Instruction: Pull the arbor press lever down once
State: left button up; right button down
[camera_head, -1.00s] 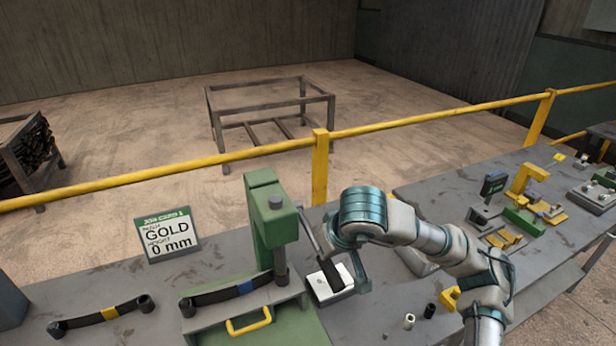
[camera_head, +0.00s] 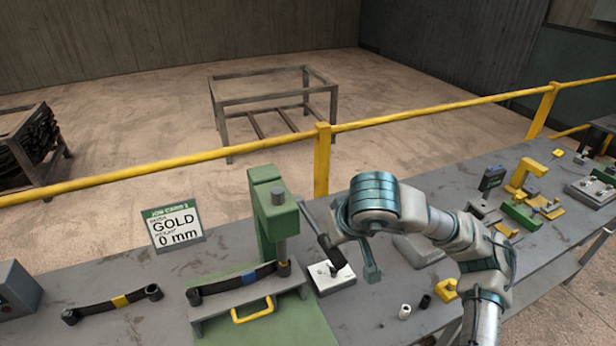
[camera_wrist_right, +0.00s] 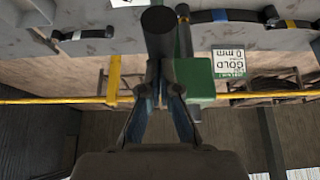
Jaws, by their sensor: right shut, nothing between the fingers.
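The green arbor press (camera_head: 268,218) stands on the bench, left of my right arm. Its lever (camera_head: 331,252) slants down to the right from the press head and ends in a black grip, just above a white plate. My right gripper (camera_head: 345,230) is beside the lever, partly hidden by its own wrist. In the right wrist view, the gripper's fingers (camera_wrist_right: 160,78) are closed together, with a dark cylinder (camera_wrist_right: 158,22), likely the lever grip, just past the tips. I cannot tell if they touch. A dark leaf spring (camera_head: 225,285) with a blue band lies under the press ram. My left gripper is out of view.
A job card (camera_head: 174,230) reads GOLD, 0 mm. Another spring (camera_head: 105,305) with a yellow band lies at left. The white plate (camera_head: 335,285) is under the lever grip. Small sleeves (camera_head: 405,312) stand front right. A yellow rail (camera_head: 420,118) runs behind the bench.

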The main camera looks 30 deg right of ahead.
jog(key=s+r+p, duration=0.2)
jog(key=s+p, duration=0.1)
jog(key=s, duration=0.5)
jog(key=shift+a+r, duration=0.2)
jog(key=shift+r, duration=0.1)
dwell(0.6)
